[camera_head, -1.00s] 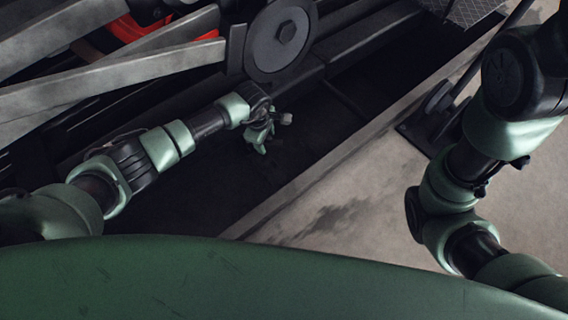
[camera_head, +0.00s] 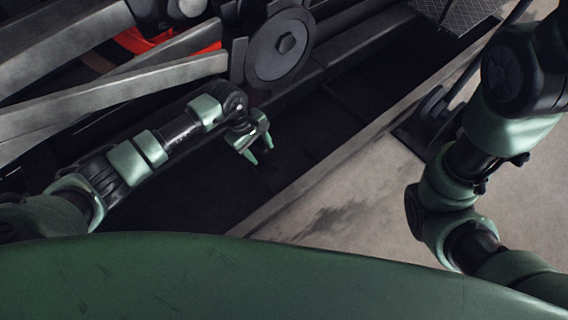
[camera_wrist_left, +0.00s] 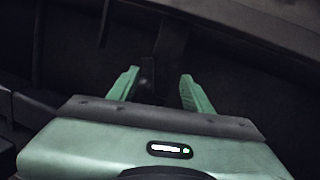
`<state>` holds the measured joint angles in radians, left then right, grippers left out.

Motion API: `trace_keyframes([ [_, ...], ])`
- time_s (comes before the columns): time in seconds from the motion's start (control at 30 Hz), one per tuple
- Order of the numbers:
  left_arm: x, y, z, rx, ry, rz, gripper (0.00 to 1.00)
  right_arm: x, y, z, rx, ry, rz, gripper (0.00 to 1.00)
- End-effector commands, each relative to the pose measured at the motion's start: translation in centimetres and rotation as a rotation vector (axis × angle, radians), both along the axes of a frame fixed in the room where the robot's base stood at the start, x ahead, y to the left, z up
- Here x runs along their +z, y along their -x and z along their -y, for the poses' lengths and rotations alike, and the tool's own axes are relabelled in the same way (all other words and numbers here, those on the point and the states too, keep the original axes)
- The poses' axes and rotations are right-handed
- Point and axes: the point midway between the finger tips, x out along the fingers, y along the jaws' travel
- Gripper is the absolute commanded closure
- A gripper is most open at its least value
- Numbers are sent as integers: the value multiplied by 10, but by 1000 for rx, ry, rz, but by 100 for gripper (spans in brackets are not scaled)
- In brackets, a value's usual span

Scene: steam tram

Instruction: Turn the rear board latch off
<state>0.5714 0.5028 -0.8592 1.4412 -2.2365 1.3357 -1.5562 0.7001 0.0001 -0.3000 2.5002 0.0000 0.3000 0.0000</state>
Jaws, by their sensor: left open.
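My left gripper (camera_head: 260,150) is open over the dark trough, below and left of a round grey disc. In the left wrist view its two green fingers (camera_wrist_left: 160,77) stand apart with no object clearly held. A small dark rounded piece (camera_wrist_left: 146,87) shows beside the left finger, in front of a dark upright strip (camera_wrist_left: 168,52). I cannot tell whether this is the rear board latch. No latch can be made out clearly in the head view. My right arm shows at the right, but its gripper is out of view.
A pale ledge (camera_head: 330,160) edges the dark trough; concrete floor (camera_head: 375,200) lies beyond. A black bracket (camera_head: 425,125) stands there.

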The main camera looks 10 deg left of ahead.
Motion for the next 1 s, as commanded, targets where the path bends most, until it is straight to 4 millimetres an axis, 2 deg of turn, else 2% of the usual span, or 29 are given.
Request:
trace_keyframes([
  [0.27,4,46,32,203,210,-213,50,19,0,0,0,0,0,64],
  [0.47,16,77,55,372,359,-393,50,32,0,0,0,0,0,64],
  [0.73,47,111,82,663,567,-700,50,53,0,0,0,0,0,64],
  [1.0,86,127,96,984,754,-1048,50,74,0,0,0,0,0,64],
])
